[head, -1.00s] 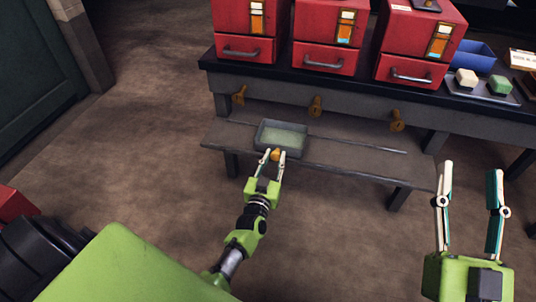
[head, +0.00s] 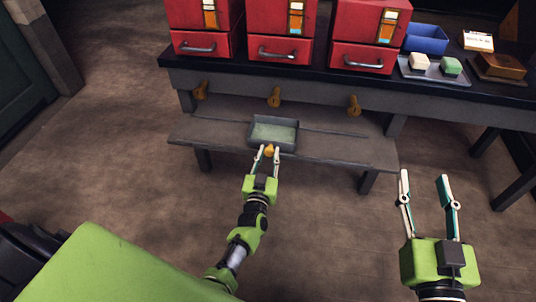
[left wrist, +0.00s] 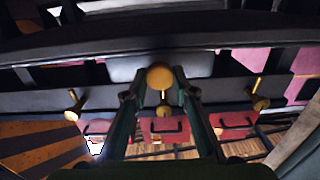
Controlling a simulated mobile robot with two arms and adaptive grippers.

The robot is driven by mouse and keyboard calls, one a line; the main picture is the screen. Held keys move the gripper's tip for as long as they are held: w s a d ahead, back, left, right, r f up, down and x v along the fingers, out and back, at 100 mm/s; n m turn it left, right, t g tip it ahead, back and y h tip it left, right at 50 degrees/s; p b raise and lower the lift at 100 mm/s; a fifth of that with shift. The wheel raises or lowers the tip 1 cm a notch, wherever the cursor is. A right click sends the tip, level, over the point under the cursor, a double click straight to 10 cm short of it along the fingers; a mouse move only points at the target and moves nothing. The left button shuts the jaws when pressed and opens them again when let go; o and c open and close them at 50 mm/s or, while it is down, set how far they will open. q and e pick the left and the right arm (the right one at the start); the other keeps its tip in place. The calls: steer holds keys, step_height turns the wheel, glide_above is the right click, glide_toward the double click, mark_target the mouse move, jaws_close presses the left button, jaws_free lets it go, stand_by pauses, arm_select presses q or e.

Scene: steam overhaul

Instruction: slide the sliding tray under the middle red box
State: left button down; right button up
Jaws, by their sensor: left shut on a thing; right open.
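The sliding tray (head: 288,133) is a shallow grey tray with a pale green inside, on the low bench (head: 335,148). In the head view it sits in front of and below the middle brass tap (head: 274,96), in line with the middle red box (head: 282,22). My left gripper (head: 269,148) is shut on the tray's yellow knob (head: 269,152) at the front. The left wrist view shows the round knob (left wrist: 160,75) between the fingertips, with the middle tap close behind it. My right gripper (head: 426,182) is open and empty, right of the bench.
Red boxes stand left (head: 205,15) and right (head: 370,22) of the middle one on the dark table (head: 300,72). Brass taps sit below them at left (head: 200,90) and right (head: 353,105). A blue bin (head: 427,39) and small blocks are at the right. A groove runs along the bench.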

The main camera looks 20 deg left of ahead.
arm_select(q)
steer(key=c, duration=1.7)
jaws_free()
steer(key=v, duration=0.7)
steer(key=shift+s+d, duration=0.1)
steer(key=shift+s, duration=0.2)
